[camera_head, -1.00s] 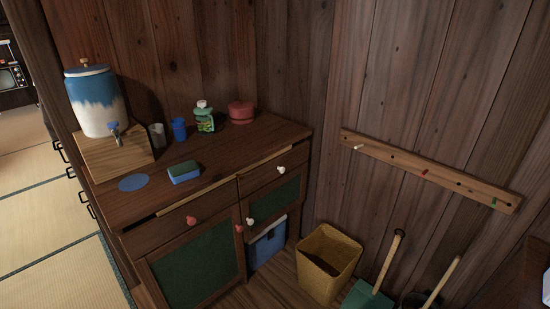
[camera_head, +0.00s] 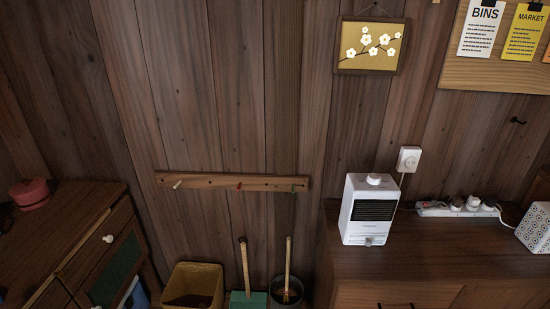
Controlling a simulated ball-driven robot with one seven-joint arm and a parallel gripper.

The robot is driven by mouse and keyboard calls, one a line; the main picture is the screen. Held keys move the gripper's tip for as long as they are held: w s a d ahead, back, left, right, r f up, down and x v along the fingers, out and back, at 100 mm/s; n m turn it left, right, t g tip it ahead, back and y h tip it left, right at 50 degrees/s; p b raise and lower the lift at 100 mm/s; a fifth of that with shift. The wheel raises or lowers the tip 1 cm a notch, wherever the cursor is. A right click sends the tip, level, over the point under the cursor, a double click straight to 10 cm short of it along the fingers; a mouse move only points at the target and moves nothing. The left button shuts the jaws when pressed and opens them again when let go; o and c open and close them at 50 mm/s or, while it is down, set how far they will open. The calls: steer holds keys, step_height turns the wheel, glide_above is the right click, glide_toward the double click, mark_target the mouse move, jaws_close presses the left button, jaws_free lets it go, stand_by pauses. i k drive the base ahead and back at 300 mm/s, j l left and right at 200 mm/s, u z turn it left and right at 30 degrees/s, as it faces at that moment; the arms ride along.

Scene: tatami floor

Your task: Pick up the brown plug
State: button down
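I cannot make out a brown plug. My gripper is not in view.
A patterned white box (camera_head: 537,228) stands on the cabinet top (camera_head: 450,252) at the right edge. The cabinet's front part is clear. A yellow bin (camera_head: 193,284), a dustpan (camera_head: 248,299) and a dark bucket (camera_head: 287,289) stand below the peg rail (camera_head: 215,181).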

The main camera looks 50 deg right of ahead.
mark_target(456, 202)
steer(key=z, duration=2.2)
